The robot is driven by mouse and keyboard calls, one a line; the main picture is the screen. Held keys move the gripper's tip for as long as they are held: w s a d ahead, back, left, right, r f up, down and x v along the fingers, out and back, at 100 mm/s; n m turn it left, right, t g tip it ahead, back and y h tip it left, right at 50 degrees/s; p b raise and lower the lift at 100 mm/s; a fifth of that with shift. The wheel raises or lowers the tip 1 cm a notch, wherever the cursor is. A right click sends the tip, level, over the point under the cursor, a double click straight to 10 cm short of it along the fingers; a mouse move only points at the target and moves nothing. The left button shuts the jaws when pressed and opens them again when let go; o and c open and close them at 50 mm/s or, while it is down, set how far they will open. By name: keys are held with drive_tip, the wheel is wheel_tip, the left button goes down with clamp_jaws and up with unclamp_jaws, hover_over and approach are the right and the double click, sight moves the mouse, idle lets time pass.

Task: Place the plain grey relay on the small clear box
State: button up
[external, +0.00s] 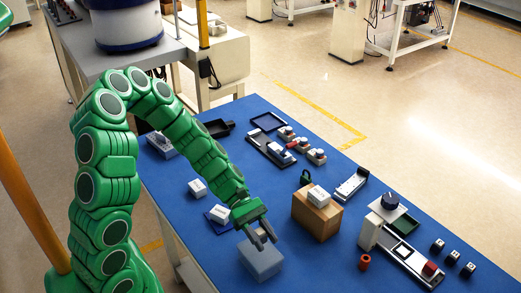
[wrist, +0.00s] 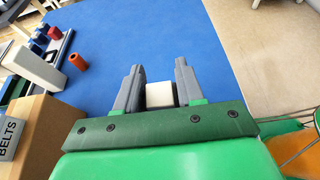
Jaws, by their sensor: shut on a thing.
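My gripper (external: 264,239) points down over the blue table at the near side. In the wrist view, its two grey fingers (wrist: 159,85) are shut on a small pale block (wrist: 160,94), taken to be the plain grey relay. Its face looks plain and off-white there. In the external view the fingers mostly hide the relay. The small clear box (external: 262,264) looks translucent blue-grey and stands on the table just below the fingertips. I cannot tell whether the relay touches its top. The clear box does not show in the wrist view.
A brown carton (external: 318,222) with a white block (external: 318,196) on top stands right of my gripper. An orange cylinder (external: 365,262) and rail fixtures (external: 410,262) are farther right. Bare table lies between.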

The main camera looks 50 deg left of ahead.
sight(263, 254)
drive_tip(key=shift+f, duration=2.1)
drive_tip(key=shift+f, duration=0.15)
drive_tip(key=o, duration=1)
drive_tip(key=shift+o, duration=0.2)
drive_tip(key=shift+r, duration=0.2)
drive_tip(key=v, duration=1.2)
drive_tip(key=shift+f, duration=0.1)
